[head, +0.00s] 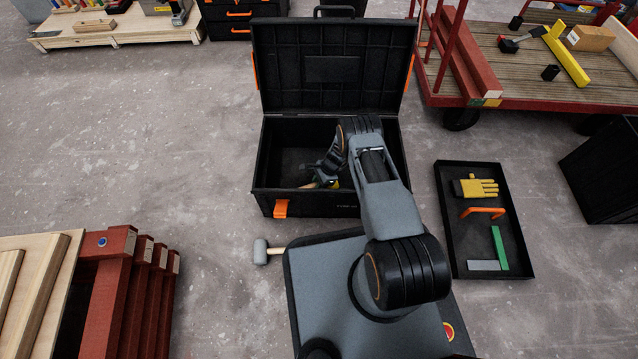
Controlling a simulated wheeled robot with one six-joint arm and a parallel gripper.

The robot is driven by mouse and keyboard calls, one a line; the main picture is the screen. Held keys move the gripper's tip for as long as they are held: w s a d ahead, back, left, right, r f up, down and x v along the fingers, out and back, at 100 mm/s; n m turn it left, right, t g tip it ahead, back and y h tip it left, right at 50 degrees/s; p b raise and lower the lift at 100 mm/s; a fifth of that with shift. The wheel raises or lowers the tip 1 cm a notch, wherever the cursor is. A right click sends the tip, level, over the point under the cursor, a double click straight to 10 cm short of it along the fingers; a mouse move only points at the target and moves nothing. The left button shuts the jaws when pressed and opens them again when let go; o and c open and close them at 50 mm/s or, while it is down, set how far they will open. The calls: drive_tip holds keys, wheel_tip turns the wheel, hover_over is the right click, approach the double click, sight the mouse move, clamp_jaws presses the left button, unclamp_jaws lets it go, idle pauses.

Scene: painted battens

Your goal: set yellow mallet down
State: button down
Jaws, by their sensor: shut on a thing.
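My gripper (321,180) reaches over the open black toolbox (290,204), near its front wall. It is shut on the yellow mallet (336,184). Only a small yellow part and a bit of pale handle show; my gripper and arm hide the rest. The mallet appears low, within or just above the box opening. I cannot tell whether it touches the box floor.
A grey mallet (262,251) lies on the floor left of my base. A black tray (462,232) with a yellow glove (476,188), an orange handle (482,212) and a green-and-grey square (498,248) lies at right. Red battens (112,290) stand front left.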

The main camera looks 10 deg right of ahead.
drive_tip(key=c, duration=0.9)
unclamp_jaws()
drive_tip(key=shift+f, duration=0.1)
